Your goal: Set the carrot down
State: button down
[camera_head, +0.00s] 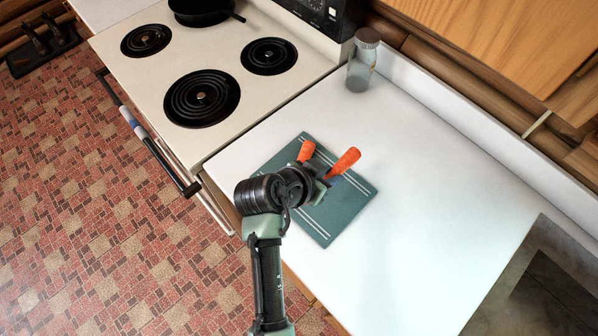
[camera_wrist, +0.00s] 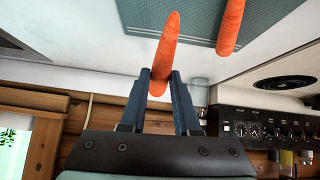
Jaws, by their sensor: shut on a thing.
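My gripper (camera_wrist: 160,88) is shut on an orange carrot (camera_wrist: 166,50), with a dark finger on each side of it. In the head view this carrot (camera_head: 345,162) shows beyond my gripper (camera_head: 322,184), tilted over the teal cutting board (camera_head: 333,217). A second orange carrot (camera_head: 306,151) is on the board, left of the held one, and is partly hidden by my wrist. The second carrot (camera_wrist: 230,25) also shows in the wrist view, on the board (camera_wrist: 193,18). I cannot tell whether the held carrot touches the board.
The stove (camera_head: 225,60) with black coil burners stands left of the white counter (camera_head: 430,150). A dark pan (camera_head: 200,11) sits on a back burner. A glass jar (camera_head: 362,62) stands at the counter's back. A sink (camera_head: 540,290) is at lower right. The counter right of the board is clear.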

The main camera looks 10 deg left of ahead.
jog(key=f, duration=0.5)
jog(key=shift+s+d+p, duration=0.1)
jog(key=shift+d+p, duration=0.1)
jog(key=shift+p, duration=0.15)
jog(key=shift+a+f, duration=0.1)
jog(key=shift+f, duration=2.15)
jog(key=shift+f, duration=0.2)
jog(key=c, duration=0.6)
grip_release()
jog(key=shift+c, duration=0.2)
